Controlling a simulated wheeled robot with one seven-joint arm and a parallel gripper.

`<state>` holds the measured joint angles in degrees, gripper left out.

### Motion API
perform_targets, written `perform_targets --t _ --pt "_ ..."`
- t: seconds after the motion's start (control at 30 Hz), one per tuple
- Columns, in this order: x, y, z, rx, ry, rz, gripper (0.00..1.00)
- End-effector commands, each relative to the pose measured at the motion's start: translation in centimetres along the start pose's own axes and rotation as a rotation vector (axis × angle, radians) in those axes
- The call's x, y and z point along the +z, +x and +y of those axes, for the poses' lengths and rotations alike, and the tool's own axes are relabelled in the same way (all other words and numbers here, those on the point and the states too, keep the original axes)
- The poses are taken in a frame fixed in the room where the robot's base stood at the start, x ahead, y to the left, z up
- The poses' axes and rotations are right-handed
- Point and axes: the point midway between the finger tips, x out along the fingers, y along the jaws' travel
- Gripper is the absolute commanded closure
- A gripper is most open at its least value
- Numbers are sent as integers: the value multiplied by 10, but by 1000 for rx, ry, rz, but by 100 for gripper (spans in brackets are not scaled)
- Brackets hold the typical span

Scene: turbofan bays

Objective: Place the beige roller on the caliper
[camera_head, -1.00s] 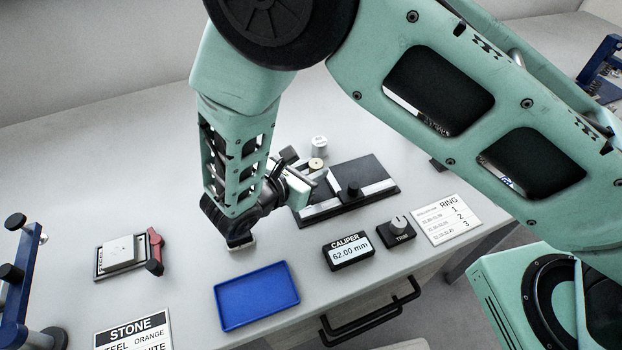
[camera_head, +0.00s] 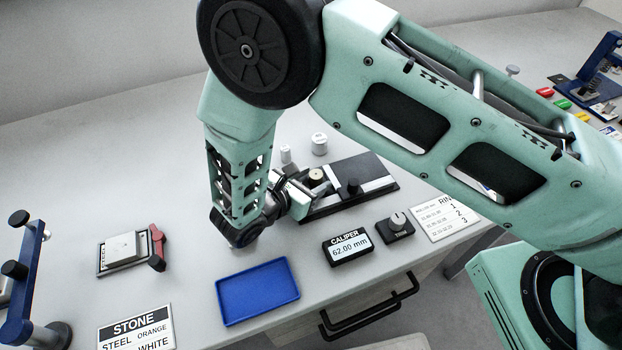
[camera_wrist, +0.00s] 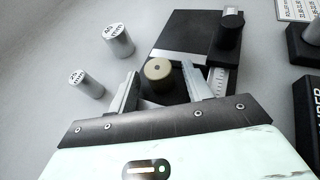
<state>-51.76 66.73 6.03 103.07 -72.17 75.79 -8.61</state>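The roller also shows in the head view (camera_head: 316,175), at the left end of the caliper (camera_head: 352,196). The caliper is a black base with a pale scale bar and a black knob; it also shows in the wrist view (camera_wrist: 190,40). The roller's underside is hidden, so its exact contact is unclear.
Two grey-white labelled cylinders (camera_head: 319,144) (camera_head: 286,154) stand behind the caliper. In front are a caliper display (camera_head: 347,247) reading 62.00 mm, a trim knob (camera_head: 396,229) and an empty blue tray (camera_head: 257,291). A red-handled fixture (camera_head: 131,251) stands left.

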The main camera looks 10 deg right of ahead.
Motion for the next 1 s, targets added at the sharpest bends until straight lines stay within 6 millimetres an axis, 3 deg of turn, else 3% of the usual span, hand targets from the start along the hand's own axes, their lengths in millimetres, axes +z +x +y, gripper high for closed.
perform_targets --t 0.27,0.7,1.0 --pt "2 -5 0 2 -1 2 50" --pt "-1 -89 1 4 0 3 50" --pt "1 -120 0 0 -1 1 50"
